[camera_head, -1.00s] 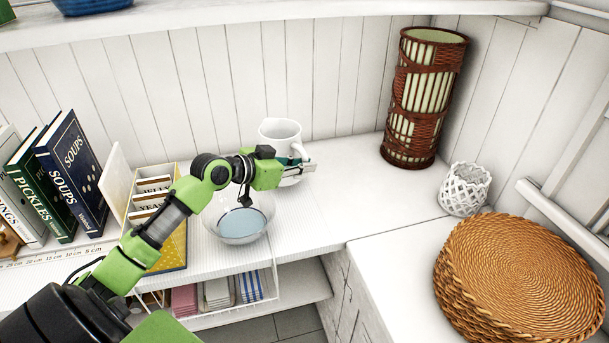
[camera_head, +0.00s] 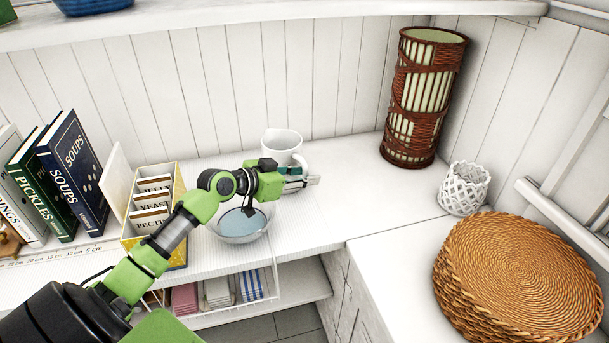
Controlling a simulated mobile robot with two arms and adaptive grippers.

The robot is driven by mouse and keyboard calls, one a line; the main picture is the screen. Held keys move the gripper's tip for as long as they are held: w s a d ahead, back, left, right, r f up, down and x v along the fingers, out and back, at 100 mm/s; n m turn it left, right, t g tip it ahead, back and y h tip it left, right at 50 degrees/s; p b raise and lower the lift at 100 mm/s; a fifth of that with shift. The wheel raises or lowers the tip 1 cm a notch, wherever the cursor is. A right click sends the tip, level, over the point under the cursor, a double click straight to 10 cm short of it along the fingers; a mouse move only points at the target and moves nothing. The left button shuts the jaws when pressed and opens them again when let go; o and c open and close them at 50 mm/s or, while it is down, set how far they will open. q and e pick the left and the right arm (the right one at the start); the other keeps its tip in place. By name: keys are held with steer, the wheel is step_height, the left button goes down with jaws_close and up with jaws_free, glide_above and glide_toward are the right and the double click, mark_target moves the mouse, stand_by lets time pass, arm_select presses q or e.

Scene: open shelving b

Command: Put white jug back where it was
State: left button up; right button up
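The white jug (camera_head: 282,145) stands upright at the back of the white counter, near the plank wall. Its handle (camera_head: 304,161) is on the right side. My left gripper (camera_head: 308,181) is in front of the jug's lower part and hides much of it. The gripper appears shut on the jug; the exact contact is hidden. I cannot tell whether the jug's base touches the counter. My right gripper is not in view.
A glass bowl (camera_head: 241,225) is under my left wrist. A yellow card box (camera_head: 180,250) and books (camera_head: 70,165) stand left. A wicker lantern (camera_head: 425,95), white lattice cup (camera_head: 464,189) and woven mats (camera_head: 515,280) are right. Counter right of the jug is clear.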

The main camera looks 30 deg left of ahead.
arm_select(q)
steer(key=shift+r, duration=0.2)
steer(key=shift+s+a, duration=0.15)
steer(key=shift+s, duration=0.1)
steer(key=b+v, duration=0.1)
steer(key=v, duration=1)
steer(key=shift+s+r, duration=0.15)
steer(key=shift+s, duration=0.1)
